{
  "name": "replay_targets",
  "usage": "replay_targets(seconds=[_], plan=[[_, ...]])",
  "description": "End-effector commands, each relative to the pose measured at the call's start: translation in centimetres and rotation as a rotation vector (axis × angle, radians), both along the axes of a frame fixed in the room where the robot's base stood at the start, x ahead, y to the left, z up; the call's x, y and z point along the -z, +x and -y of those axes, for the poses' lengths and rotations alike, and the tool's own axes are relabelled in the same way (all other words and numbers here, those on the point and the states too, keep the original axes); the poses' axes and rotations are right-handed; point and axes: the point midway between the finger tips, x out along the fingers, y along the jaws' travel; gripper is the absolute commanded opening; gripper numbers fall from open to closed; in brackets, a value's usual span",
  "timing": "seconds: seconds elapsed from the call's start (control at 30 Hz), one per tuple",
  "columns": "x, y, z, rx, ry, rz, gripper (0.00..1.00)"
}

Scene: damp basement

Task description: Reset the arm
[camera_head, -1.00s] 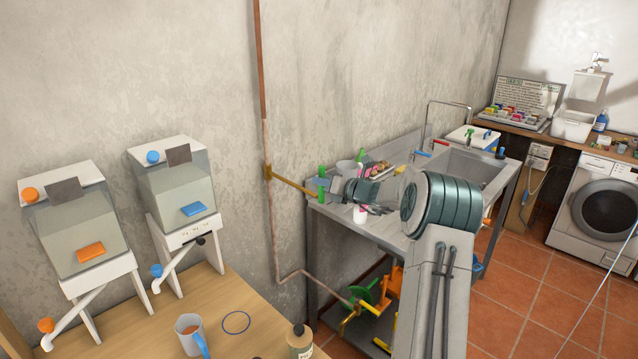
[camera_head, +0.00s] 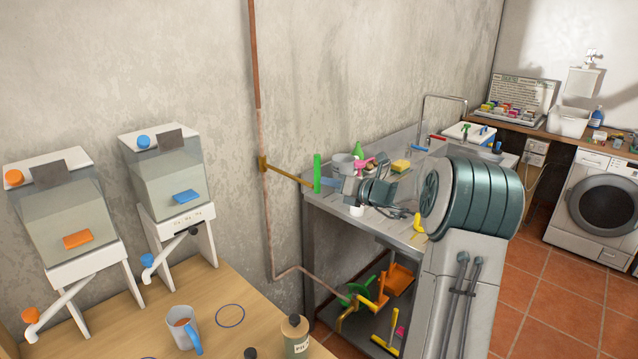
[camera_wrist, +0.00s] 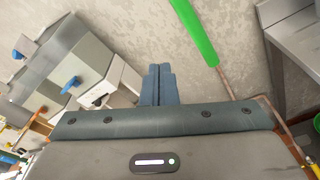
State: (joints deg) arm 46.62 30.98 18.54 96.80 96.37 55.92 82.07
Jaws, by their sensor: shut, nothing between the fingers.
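My gripper (camera_wrist: 157,85) shows in the wrist view with its two blue-grey fingers pressed together and nothing between them. In the head view my arm reaches in from the lower right, in front of the metal sink bench (camera_head: 345,213). My gripper (camera_head: 327,182) there points left, towards the wall pipe. A green bar (camera_head: 317,173) stands upright beside the fingertips in the head view. The same green bar (camera_wrist: 194,30) shows ahead and to the right of the fingers in the wrist view. I cannot tell whether it touches anything of mine.
Two water tanks (camera_head: 62,215) (camera_head: 168,175) on white stands occupy the wooden table (camera_head: 240,285) at left, with a mug (camera_head: 183,326) and bottle (camera_head: 296,338). A wall pipe (camera_head: 268,200) runs beside the bench. A washing machine (camera_head: 603,207) stands at far right. Tiled floor (camera_head: 525,290) lies open.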

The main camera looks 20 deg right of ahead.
Motion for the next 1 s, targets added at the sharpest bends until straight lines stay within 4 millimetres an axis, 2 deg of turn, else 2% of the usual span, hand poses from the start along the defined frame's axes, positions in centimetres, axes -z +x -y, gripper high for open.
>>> replay_targets(seconds=[0.2, 0.7, 0.77, 0.87, 1.0], plan=[[0.0, -1.1, 0.8, 0.002, -0.001, -0.001, 0.00], [0.0, -1.1, 0.5, -0.004, -0.010, 0.000, 0.00], [-0.1, -1.4, -0.3, -0.024, -0.042, 0.000, 0.00], [-0.1, -2.3, -3.3, -0.101, -0.164, 0.005, 0.00], [0.1, -5.4, -9.3, -0.288, -0.450, 0.035, 0.00]])
